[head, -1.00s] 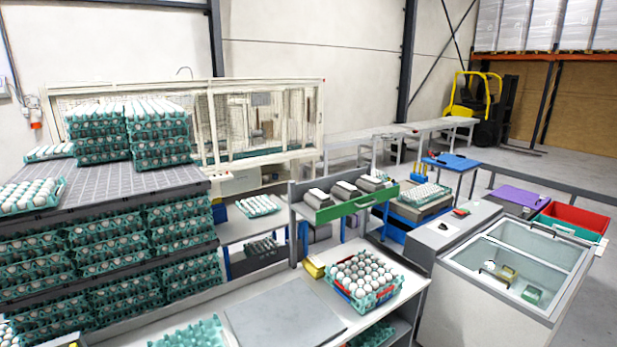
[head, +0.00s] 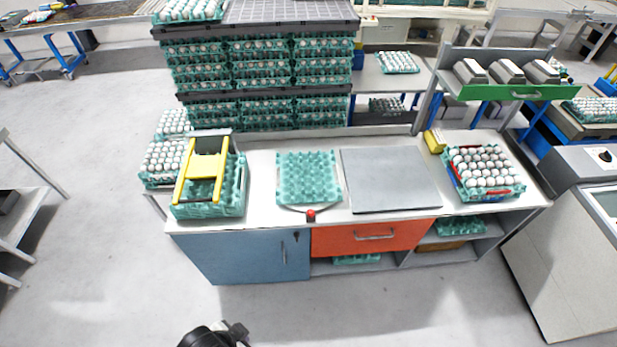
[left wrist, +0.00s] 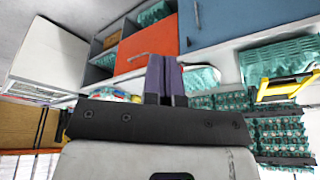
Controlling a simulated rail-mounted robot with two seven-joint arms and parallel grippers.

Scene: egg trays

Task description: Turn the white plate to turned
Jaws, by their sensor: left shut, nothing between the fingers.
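The white plate (head: 296,209) lies on the white worktop, mostly hidden under a teal egg tray (head: 308,176). Only a thin curved rim shows around the tray's front corners. A red knob (head: 310,215) sits at the front of this rim, near the worktop's front edge. My left gripper (head: 237,331) is low at the bottom of the head view, in front of the bench and well apart from the plate. In the left wrist view its two dark fingers (left wrist: 165,80) are together with nothing between them. My right gripper is out of view.
A grey square slab (head: 390,180) lies right of the plate, and a tray of eggs (head: 480,172) farther right. A yellow-handled frame (head: 205,168) stands on teal trays at left. Below are a blue door (head: 245,256) and a red drawer (head: 350,240). The front floor is clear.

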